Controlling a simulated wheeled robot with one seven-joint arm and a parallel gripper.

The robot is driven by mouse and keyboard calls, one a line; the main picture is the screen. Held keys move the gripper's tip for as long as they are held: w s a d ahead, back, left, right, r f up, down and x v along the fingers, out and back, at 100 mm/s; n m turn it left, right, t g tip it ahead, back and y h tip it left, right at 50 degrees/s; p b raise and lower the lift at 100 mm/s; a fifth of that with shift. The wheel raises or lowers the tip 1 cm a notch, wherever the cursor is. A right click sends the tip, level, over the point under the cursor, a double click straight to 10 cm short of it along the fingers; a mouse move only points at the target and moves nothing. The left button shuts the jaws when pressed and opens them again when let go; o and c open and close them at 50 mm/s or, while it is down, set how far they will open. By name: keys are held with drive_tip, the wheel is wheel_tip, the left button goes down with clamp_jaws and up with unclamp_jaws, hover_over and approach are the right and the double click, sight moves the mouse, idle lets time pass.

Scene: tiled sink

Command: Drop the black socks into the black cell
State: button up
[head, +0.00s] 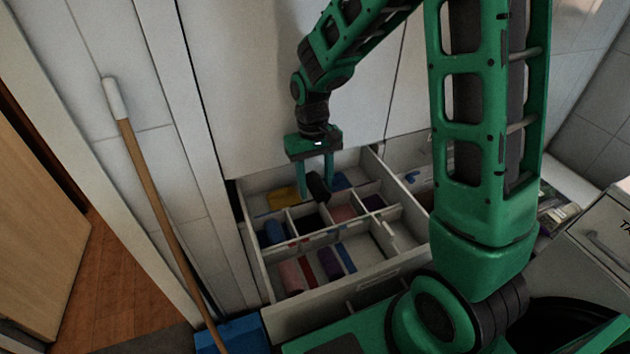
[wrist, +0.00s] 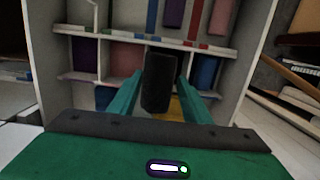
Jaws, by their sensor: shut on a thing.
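My gripper (head: 317,184) is shut on a rolled pair of black socks (head: 319,188), held over the open drawer (head: 297,324). In the wrist view the black socks (wrist: 159,82) stand out dark between the two green fingers. A dark cell (head: 307,221), which looks like the black cell, lies in the middle row between a blue one and a pink one. The socks are behind and above this row in the head view. In the wrist view the socks cover most of that dark cell.
The middle row also holds a blue roll (head: 273,232), a pink item (head: 342,213) and a purple item (head: 373,202). The back section has a yellow item (head: 283,197) and a blue one (head: 341,180). White dividers stand between cells. A wooden-handled stick (head: 160,212) leans at left.

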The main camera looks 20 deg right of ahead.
sight(314, 176)
drive_tip(key=o, duration=1.1)
drive_tip(key=r, duration=0.3)
drive_tip(key=w+r, duration=0.1)
drive_tip(key=r, duration=0.6)
drive_tip(key=shift+w+r, duration=0.2)
drive_tip(key=shift+r, duration=0.15)
drive_tip(key=s+d+r+m, duration=0.3)
drive_tip(key=s+d+r, duration=0.1)
drive_tip(key=s+d, duration=0.85)
drive_tip(key=s+d+m, duration=0.1)
drive_tip(key=s, duration=0.3)
drive_tip(key=s+d+m+t, duration=0.1)
drive_tip(key=s+d, duration=0.1)
drive_tip(key=s, duration=0.3)
drive_tip(key=s+d+f+m, duration=0.1)
drive_tip(key=s+d, duration=0.1)
drive_tip(key=s, duration=0.2)
drive_tip(key=shift+s, duration=0.2)
